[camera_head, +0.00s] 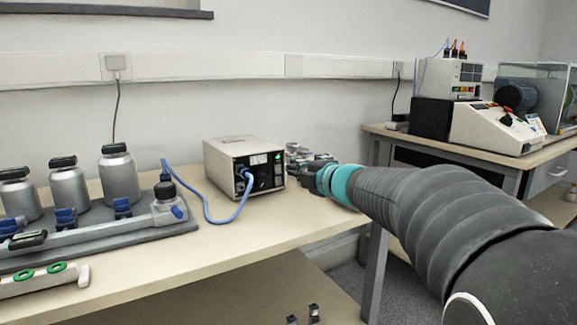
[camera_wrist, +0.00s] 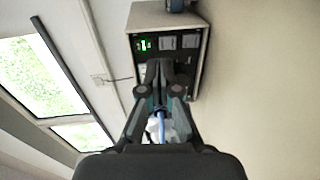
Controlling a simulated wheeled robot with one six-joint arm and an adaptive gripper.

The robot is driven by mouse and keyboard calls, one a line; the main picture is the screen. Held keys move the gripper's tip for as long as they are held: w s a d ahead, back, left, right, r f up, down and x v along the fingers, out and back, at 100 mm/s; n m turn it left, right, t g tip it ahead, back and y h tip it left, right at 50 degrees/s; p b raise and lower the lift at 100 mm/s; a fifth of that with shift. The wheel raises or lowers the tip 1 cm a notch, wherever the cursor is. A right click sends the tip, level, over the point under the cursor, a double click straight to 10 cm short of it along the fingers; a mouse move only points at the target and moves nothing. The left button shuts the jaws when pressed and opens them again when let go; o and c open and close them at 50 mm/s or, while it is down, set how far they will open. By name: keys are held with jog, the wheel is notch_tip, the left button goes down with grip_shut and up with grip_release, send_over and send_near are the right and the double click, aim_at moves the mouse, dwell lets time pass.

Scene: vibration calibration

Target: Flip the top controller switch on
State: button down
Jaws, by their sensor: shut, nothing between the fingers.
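The controller (camera_head: 230,152) is a pale box with a dark front panel, standing on the near bench. A small green light glows on its panel, and a blue cable (camera_head: 221,221) plugs into the front. In the wrist view the controller (camera_wrist: 134,21) lies at the top, with its green display lit. My gripper (camera_head: 298,160) is just right of the controller's front. In the wrist view my gripper (camera_wrist: 160,66) is shut and empty, its tips overlapping the lower part of the panel. I cannot tell if they touch it. The switch cannot be made out.
Metal cylinders (camera_head: 120,176) stand on a dark rail fixture (camera_head: 110,240) at the left. A green-ringed strip (camera_head: 45,279) lies in front. A second bench (camera_head: 395,140) at the right carries more instruments. The bench top in front of the controller is mostly clear.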

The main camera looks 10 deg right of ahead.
jog(key=s+d, duration=0.1)
jog(key=s, duration=0.1)
jog(key=s+d, duration=0.1)
jog(key=s, duration=0.2)
jog(key=s+d+f, duration=0.1)
jog(key=s, duration=0.1)
jog(key=shift+s, duration=0.3)
jog(key=shift+r, duration=0.15)
jog(key=s+d+m+g+h+p, duration=0.1)
jog(key=s+d+m+h+p, duration=0.3)
jog(key=s+m+h, duration=0.75)
jog(key=s+a+f+m+g+y+p, duration=0.1)
jog(key=s+a+f+m+g, duration=0.1)
jog(key=s+f+m+g, duration=0.1)
jog(key=s+a+f+m+g+y+p, duration=0.1)
jog(key=s+a+f+m+g+y, duration=0.1)
jog(key=s, duration=0.6)
jog(key=s+a+f+m+g+y+p, duration=0.1)
jog(key=s+a+f+m+g+y, duration=0.1)
jog(key=s+f+m, duration=0.4)
jog(key=shift+s+a+f+g, duration=0.15)
jog(key=shift+a+f+g, duration=0.75)
jog(key=shift+a, duration=0.35)
